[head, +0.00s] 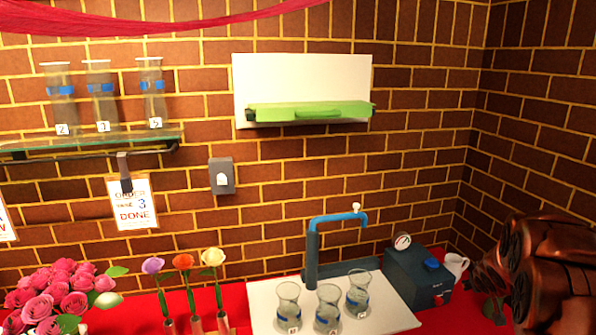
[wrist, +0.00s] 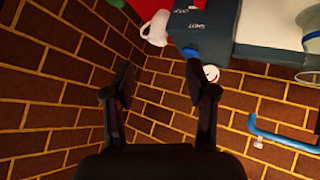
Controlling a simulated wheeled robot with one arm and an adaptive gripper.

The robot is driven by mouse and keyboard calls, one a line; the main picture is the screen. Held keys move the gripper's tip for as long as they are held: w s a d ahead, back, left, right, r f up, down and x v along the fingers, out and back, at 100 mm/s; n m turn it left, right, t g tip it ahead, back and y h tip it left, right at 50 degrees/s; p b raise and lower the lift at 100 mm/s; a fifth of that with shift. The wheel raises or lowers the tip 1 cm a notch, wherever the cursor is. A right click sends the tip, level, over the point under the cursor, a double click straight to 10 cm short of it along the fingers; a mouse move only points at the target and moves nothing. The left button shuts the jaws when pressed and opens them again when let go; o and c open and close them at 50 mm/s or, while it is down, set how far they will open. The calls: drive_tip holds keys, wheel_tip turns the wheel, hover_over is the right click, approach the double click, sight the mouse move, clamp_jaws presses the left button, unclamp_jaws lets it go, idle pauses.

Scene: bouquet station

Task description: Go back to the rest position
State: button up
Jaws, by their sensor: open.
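My gripper (wrist: 159,84) shows in the wrist view with its two black fingers spread apart. Nothing is between them; brick wall and a wall corner lie behind the gap. The fingers do not show clearly in the head view. In the wrist view the picture is turned over, with a dark blue box (wrist: 205,38) and a white jug (wrist: 156,28) near the top, apart from the fingers.
Three glass vases (head: 327,308) stand on a white board (head: 395,318) by a blue tap (head: 340,217). Pink roses (head: 65,297) and three single flowers (head: 183,262) are at the left. More vases stand on a glass shelf (head: 90,140). A green shelf (head: 310,111) hangs on the wall.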

drive_tip(key=s+a+r+g+y, duration=0.1)
drive_tip(key=s+a+r+g, duration=0.1)
drive_tip(key=s+a, duration=0.9)
drive_tip(key=s+a+r+g+y, duration=0.2)
drive_tip(key=s+a+g, duration=0.2)
drive_tip(key=s+a, duration=0.6)
drive_tip(key=s+a+r+g+y, duration=0.1)
drive_tip(key=s+a+g, duration=0.3)
drive_tip(key=s+a, duration=0.7)
drive_tip(key=s+r, duration=0.1)
drive_tip(key=s, duration=1.1)
drive_tip(key=shift+s+a+y, duration=0.3)
drive_tip(key=shift+s, duration=0.05)
